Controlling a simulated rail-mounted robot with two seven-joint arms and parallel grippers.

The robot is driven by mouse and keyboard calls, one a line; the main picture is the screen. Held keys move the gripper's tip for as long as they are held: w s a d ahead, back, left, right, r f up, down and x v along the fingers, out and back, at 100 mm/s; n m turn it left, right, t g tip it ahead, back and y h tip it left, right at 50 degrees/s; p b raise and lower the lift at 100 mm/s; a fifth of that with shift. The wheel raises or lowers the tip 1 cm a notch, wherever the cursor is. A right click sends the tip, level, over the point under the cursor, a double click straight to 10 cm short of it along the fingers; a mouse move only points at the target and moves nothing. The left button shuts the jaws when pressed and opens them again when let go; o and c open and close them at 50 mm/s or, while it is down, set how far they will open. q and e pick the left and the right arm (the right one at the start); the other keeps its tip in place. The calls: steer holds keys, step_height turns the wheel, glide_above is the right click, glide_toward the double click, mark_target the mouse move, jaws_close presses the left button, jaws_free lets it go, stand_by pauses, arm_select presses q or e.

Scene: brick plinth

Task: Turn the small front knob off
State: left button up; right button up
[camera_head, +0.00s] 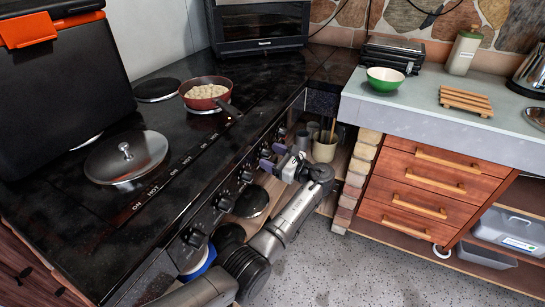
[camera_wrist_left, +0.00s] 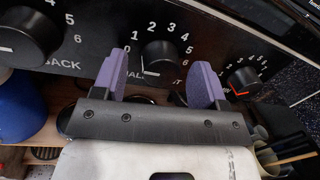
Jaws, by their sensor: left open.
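In the left wrist view a black knob (camera_wrist_left: 160,55) sits on the stove's front panel, with numbers around it. The label under it is partly hidden by my fingers; the visible letters fit "small front". Its white pointer mark shows at its lower left, near the low numbers. My left gripper (camera_wrist_left: 158,68) is open, its two purple fingers on either side of this knob; I cannot tell whether they touch it. In the head view my left gripper (camera_head: 272,156) is at the far part of the stove's knob row. My right gripper is not in view.
Other knobs flank it: a black one (camera_wrist_left: 30,38) labelled "back" and one with an orange-red mark (camera_wrist_left: 242,80). On the black stove top stand a red pan (camera_head: 207,91) with food and a steel lid (camera_head: 126,158). A counter with drawers (camera_head: 430,185) stands right.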

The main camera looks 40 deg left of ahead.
arm_select(q)
steer(key=w+d, duration=0.1)
steer(key=d, duration=1.2)
steer(key=shift+w+d+f, duration=0.3)
steer(key=shift+d+f, duration=0.05)
steer(key=shift+f, duration=0.1)
